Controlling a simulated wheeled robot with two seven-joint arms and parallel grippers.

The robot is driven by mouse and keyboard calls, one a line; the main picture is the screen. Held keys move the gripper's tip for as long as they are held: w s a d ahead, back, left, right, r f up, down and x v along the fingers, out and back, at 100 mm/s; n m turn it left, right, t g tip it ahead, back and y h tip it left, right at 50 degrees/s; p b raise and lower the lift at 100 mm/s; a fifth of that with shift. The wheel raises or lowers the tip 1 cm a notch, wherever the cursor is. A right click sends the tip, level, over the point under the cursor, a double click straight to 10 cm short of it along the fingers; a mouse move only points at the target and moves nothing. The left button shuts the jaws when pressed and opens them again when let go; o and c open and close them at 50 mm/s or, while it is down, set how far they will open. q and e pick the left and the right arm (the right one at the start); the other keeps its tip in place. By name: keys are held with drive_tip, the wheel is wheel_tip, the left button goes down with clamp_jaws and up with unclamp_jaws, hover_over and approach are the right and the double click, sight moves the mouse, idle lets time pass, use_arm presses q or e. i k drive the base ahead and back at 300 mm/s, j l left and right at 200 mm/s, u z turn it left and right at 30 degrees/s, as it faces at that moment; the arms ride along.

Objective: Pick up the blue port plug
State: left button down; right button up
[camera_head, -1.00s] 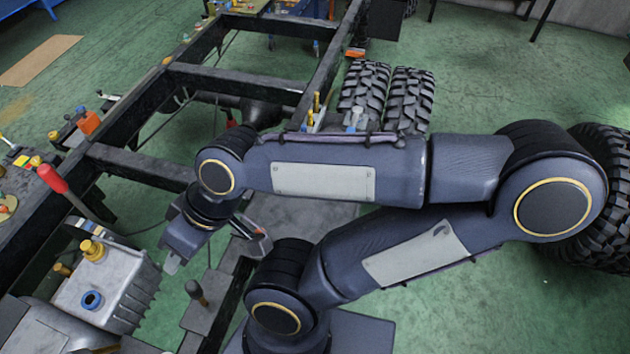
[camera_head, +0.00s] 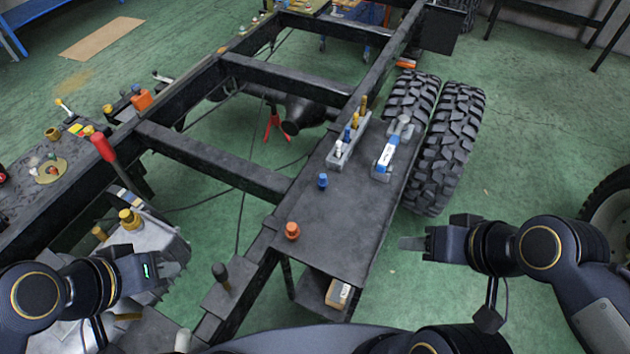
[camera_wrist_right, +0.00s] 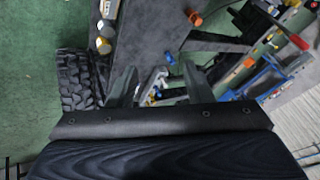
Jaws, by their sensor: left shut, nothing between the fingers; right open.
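A small blue port plug (camera_head: 323,181) stands on the bare grey plate of the chassis frame in the head view, apart from both grippers. An orange plug (camera_head: 292,230) stands nearer on the same plate and shows in the right wrist view (camera_wrist_right: 195,18). My left gripper (camera_head: 165,270) is shut and empty in front of the grey gearbox housing (camera_head: 150,236), hiding part of it. My right gripper (camera_head: 408,243) is open and empty over the floor, right of the plate.
A grey holder (camera_head: 345,150) with several coloured pegs and a blue-white tool (camera_head: 388,152) stand farther back on the plate. Tyres (camera_head: 445,145) stand right of it. A black-handled tool (camera_head: 220,272) stands left of the plate. Green floor is free around my right gripper.

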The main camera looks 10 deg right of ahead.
sight(322, 182)
drive_tip(key=j+z, duration=0.1)
drive_tip(key=z, duration=0.25)
drive_tip(key=i+l, duration=0.15)
drive_tip(key=l, duration=0.2)
drive_tip(key=i+l+u, duration=0.1)
drive_tip(key=l, duration=0.25)
drive_tip(key=i+l, duration=0.15)
drive_tip(key=l, duration=0.2)
drive_tip(key=i+l, duration=0.1)
drive_tip(key=l, duration=0.3)
drive_tip(key=u, duration=2.4)
